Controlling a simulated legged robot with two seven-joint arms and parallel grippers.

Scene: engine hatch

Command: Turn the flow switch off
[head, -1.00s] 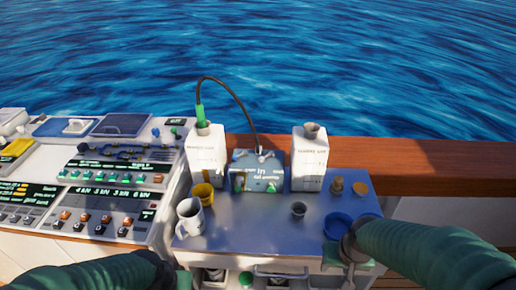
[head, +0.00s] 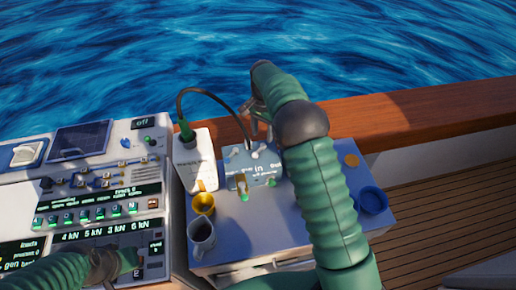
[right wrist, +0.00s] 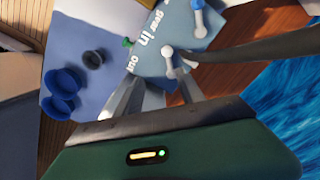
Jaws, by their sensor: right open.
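A blue box (head: 238,162) with white lettering and small levers stands at the back of the blue table. In the right wrist view the box (right wrist: 146,62) shows the words "in" and "out", one white lever (right wrist: 172,62) near my fingers and another white lever (right wrist: 198,20) farther up. My right gripper (head: 260,122) is above and behind the box. In the right wrist view its fingers (right wrist: 155,94) are apart, empty and close to the near lever; contact is unclear. My left gripper (head: 112,264) is over the console; its jaws are unclear.
A white container (head: 194,162) with a green plug and dark hose stands left of the box. The console (head: 100,170) lies left.

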